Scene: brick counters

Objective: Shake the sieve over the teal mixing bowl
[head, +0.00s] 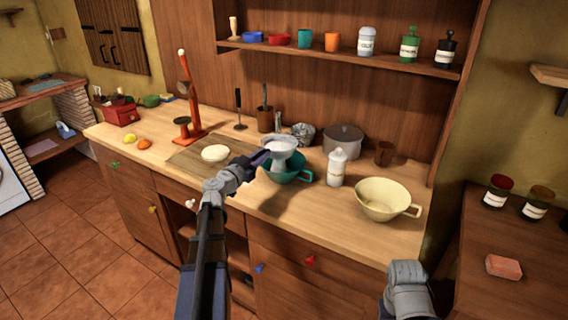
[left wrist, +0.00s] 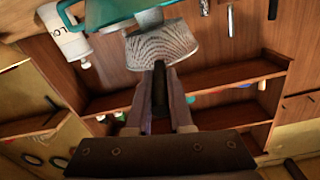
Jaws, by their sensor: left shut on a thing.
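My left gripper (head: 264,158) is shut on the sieve's handle; in the left wrist view the dark handle lies between the fingers (left wrist: 160,100). The sieve (head: 283,142) has a pale, mesh-like bowl, seen close in the left wrist view (left wrist: 162,45). It is held above the teal mixing bowl (head: 291,175), which stands on the counter and is partly hidden by the sieve. The teal rim also shows in the left wrist view (left wrist: 70,14). My right gripper (head: 408,280) is low at the right, away from the bowl; its fingers cannot be made out.
A white labelled bottle (head: 337,168) stands just right of the teal bowl. A cream bowl (head: 383,198) is further right. A grey pot (head: 343,141) stands behind, a white round item (head: 215,153) lies left, and an orange stand (head: 190,105) is beyond it.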

